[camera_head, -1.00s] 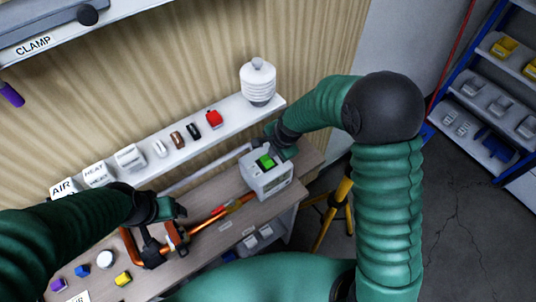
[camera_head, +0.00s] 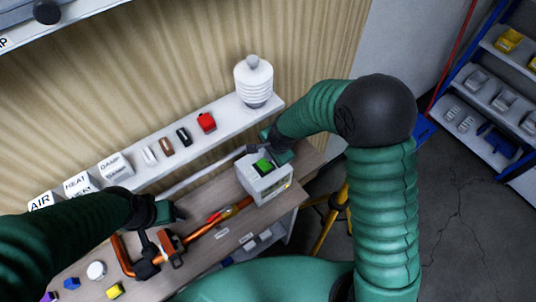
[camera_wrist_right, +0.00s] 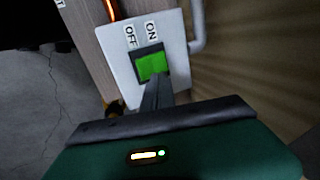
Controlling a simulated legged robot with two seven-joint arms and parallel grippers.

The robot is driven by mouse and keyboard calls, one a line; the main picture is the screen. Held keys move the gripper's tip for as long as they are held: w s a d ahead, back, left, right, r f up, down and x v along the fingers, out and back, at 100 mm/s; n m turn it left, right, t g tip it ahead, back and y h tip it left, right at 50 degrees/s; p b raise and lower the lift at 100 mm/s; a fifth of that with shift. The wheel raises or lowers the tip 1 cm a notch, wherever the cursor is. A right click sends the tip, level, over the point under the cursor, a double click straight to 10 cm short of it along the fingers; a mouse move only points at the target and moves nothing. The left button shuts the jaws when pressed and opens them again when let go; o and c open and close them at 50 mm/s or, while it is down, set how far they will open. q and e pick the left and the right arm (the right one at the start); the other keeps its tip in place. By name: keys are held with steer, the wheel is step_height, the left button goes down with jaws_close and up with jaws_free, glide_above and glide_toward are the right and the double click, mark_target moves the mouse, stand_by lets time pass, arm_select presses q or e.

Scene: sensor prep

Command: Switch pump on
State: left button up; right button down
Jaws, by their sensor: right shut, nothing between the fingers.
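The pump is a white box (camera_head: 266,188) at the right end of the bench, with a green switch (camera_head: 263,166) on top. My right gripper (camera_head: 277,152) is shut and empty, right over the switch. Its fingertips (camera_wrist_right: 158,80) overlap the switch's near edge on the ON side; contact cannot be told. My left gripper (camera_head: 170,213) is by the copper pipe assembly; its finger state is unclear.
A copper pipe assembly (camera_head: 205,229) lies on the bench left of the pump. A white shelf (camera_head: 225,134) behind holds a red part (camera_head: 206,122), labelled blocks and a white ribbed bottle (camera_head: 254,82). A yellow stool (camera_head: 333,222) stands right of the bench.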

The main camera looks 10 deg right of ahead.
steer(key=a+b+v, duration=0.1)
steer(key=b+v, duration=0.1)
steer(key=v, duration=0.8)
step_height(320, 180, up, 6)
glide_above(271, 172)
steer(key=s+d, duration=0.2)
arm_select(q)
step_height(271, 172, down, 9)
steer(key=a+b, duration=0.1)
steer(key=b, duration=0.5)
steer(key=shift+s+r+b, duration=0.2)
steer(key=shift+s+b, duration=0.15)
arm_select(e)
steer(key=s+d+f+n, duration=0.2)
steer(key=s+f+n, duration=0.4)
steer(key=f, duration=0.2)
steer(key=s+d+f+n+h, duration=0.1)
steer(key=s+d+f+n, duration=0.1)
steer(key=s+f+n, duration=0.4)
steer(key=shift+s+d+f+n+g, duration=0.3)
steer(key=shift+f+n, duration=0.5)
steer(key=shift+f, duration=0.15)
arm_select(q)
steer(key=shift+a, duration=0.15)
